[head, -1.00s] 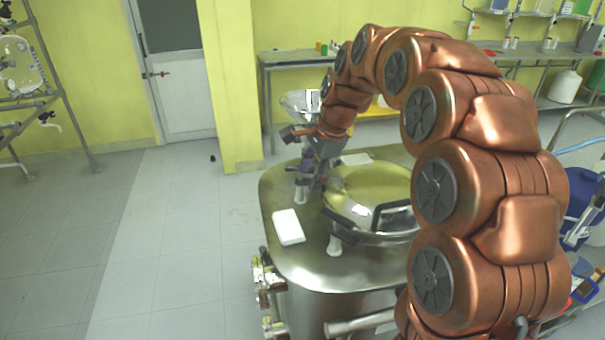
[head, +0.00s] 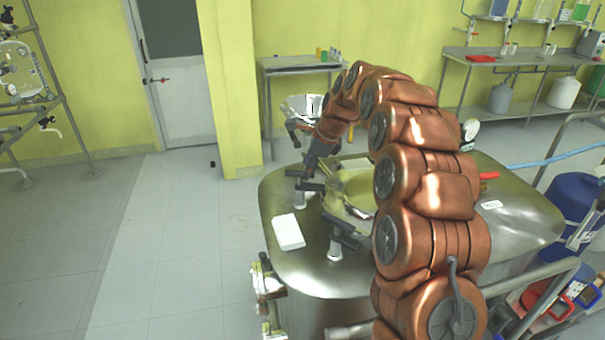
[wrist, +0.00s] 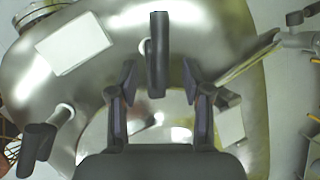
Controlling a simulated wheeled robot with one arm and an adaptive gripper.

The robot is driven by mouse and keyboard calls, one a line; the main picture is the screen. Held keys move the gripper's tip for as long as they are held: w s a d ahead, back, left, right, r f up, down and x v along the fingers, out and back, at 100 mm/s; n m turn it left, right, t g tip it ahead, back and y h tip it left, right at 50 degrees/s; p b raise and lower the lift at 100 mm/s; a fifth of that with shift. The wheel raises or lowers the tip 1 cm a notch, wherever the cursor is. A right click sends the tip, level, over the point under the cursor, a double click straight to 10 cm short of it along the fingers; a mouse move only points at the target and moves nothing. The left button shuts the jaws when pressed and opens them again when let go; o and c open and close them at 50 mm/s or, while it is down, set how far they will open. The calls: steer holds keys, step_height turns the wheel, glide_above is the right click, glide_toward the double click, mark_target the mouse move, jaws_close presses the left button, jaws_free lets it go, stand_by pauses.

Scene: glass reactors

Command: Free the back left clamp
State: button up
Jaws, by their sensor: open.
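The back left clamp (head: 303,198) stands on the steel vessel top (head: 300,265), with a dark handle and a pale round base. In the wrist view its dark handle (wrist: 157,55) points away from the lid, in line with the gap between my fingertips. My gripper (wrist: 158,68) is open, one finger on each side of that line; I cannot tell whether either touches the handle. In the head view my gripper (head: 308,174) is just behind the clamp. The round lid (head: 350,187) is partly hidden by my arm. The front left clamp (head: 338,240) stands nearer; it also shows in the wrist view (wrist: 38,145).
A white block (head: 289,231) lies on the vessel's left edge, beside the clamps. A clear funnel-like vessel (head: 300,106) stands behind. Pipe fittings (head: 266,290) stick out at the vessel's front left.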

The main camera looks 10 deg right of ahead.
steer(key=shift+p+x, duration=0.3)
steer(key=shift+x, duration=1.7)
jaws_close()
